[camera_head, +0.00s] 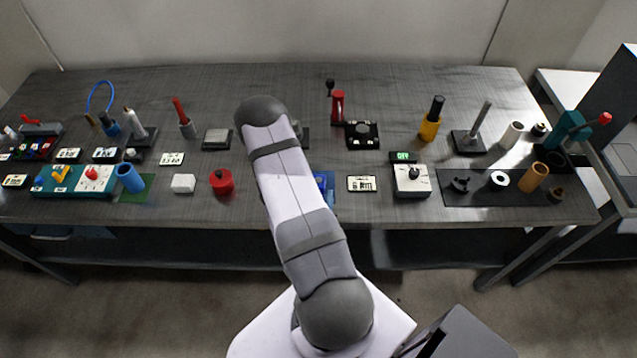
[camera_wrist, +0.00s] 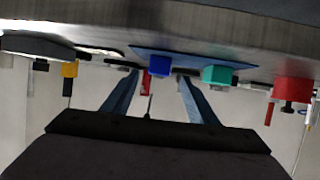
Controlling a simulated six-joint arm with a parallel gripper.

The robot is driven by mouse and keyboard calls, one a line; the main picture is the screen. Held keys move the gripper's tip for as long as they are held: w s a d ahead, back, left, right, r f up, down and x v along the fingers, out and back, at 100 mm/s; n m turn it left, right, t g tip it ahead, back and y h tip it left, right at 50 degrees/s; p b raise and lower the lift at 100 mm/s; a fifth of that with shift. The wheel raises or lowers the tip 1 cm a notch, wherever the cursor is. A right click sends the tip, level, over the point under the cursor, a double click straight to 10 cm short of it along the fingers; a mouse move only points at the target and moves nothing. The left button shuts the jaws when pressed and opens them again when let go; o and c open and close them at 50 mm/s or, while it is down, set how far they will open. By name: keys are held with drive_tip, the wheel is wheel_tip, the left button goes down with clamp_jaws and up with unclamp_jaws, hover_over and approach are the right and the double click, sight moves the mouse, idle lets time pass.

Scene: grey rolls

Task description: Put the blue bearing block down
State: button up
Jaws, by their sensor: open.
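The blue bearing block (camera_wrist: 160,66) stands on a flat blue mat (camera_wrist: 190,56) in the wrist view, which shows the table upside down. In the head view the blue block (camera_head: 320,182) shows just right of my arm, partly covered by it. My gripper (camera_wrist: 157,78) is open. Its two blue-grey fingers appear on either side of the block in the picture, apart from it; I cannot tell how far it is in depth. A teal block (camera_wrist: 217,76) stands on the same mat, beside the blue one. My gripper is hidden behind my arm in the head view.
A red cylinder with a dark knob (camera_head: 222,181) and a white block (camera_head: 183,183) stand left of my arm. A label plate (camera_head: 361,183) and a white dial box (camera_head: 411,180) stand to the right. Behind are a red lever (camera_head: 338,107) and a black fixture (camera_head: 362,134).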

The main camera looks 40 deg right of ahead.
sight(319, 179)
drive_tip(key=shift+b+x, duration=0.75)
drive_tip(key=shift+b, duration=0.1)
drive_tip(key=shift+w+d+b, duration=0.2)
drive_tip(key=shift+d+b, duration=0.1)
drive_tip(key=shift+w+d+f, duration=0.15)
drive_tip(key=shift+d+f, duration=0.05)
drive_tip(key=shift+d, duration=0.05)
drive_tip(key=x, duration=0.3)
drive_tip(key=shift+w+d+r+p, duration=0.15)
drive_tip(key=shift+d+r+p, duration=0.05)
drive_tip(key=shift+d+p, duration=0.15)
drive_tip(key=shift+w+d+f, duration=0.25)
drive_tip(key=shift+w+d, duration=0.05)
drive_tip(key=shift+c, duration=0.3)
clamp_jaws()
